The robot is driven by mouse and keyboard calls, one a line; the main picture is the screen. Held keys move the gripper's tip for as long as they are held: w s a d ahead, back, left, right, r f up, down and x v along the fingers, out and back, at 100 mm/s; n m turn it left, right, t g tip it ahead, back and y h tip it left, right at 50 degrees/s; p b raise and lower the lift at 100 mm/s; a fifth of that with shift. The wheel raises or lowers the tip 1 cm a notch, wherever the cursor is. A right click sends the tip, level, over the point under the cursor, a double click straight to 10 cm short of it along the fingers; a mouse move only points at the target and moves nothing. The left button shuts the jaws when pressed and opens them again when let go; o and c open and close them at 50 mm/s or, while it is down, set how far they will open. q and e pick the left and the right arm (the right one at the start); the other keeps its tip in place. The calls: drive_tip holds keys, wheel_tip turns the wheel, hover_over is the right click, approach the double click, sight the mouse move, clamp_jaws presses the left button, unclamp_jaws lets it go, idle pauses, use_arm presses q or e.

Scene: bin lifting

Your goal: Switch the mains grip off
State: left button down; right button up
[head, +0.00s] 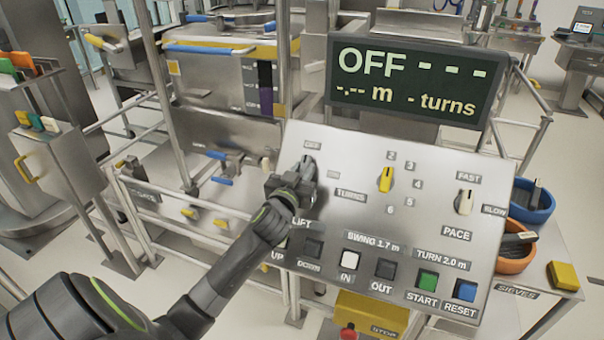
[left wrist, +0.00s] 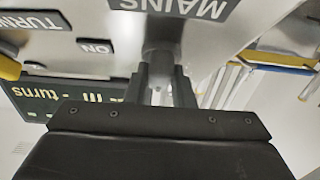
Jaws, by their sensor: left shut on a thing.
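The mains grip (head: 307,161) is a small grey knob at the upper left of the sloping control panel (head: 360,215), below an OFF label (head: 312,145). My gripper hides most of it, and its exact angle is hard to tell. The display (head: 408,80) above the panel reads OFF with dashes. My left gripper (head: 303,176) is at the knob with its fingers shut on it. In the left wrist view the fingers (left wrist: 167,84) close around the grey knob (left wrist: 161,55), near the upside-down MAINS label (left wrist: 172,8) and ON label (left wrist: 95,46). My right gripper is out of view.
A yellow stop box (head: 371,313) is below. Metal rails and a bin machine stand behind.

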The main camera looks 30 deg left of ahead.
use_arm(q)
drive_tip(key=c, duration=1.2)
unclamp_jaws()
drive_tip(key=shift+c, duration=0.2)
drive_tip(key=shift+s, duration=0.1)
drive_tip(key=b+v, duration=0.4)
drive_tip(key=v, duration=1.3)
drive_tip(key=shift+s, duration=0.1)
